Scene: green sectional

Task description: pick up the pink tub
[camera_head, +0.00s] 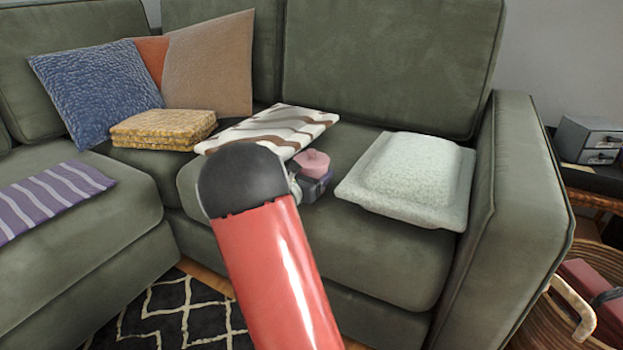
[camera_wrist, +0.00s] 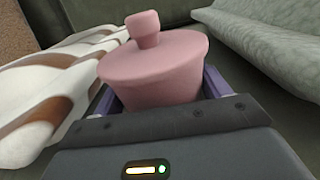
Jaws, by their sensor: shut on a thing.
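The pink tub (camera_head: 313,162) is a small round pot with a lid and a knob. In the head view it is at the seat of the green sectional, between a striped cloth and a pale cushion, partly hidden by my gripper and arm. In the wrist view the pink tub (camera_wrist: 155,68) stands upright between the purple-edged fingers of my gripper (camera_wrist: 160,92). My gripper also shows in the head view (camera_head: 318,180), shut on the tub. The tub's base is hidden, so I cannot tell whether it touches the seat.
A brown-and-white striped folded cloth (camera_head: 270,128) lies just left of the tub. A pale green cushion (camera_head: 412,180) lies close on the right. The sofa backrest (camera_head: 390,60) rises behind, and the armrest (camera_head: 515,200) stands at the right. A folded yellow cloth (camera_head: 163,130) lies farther left.

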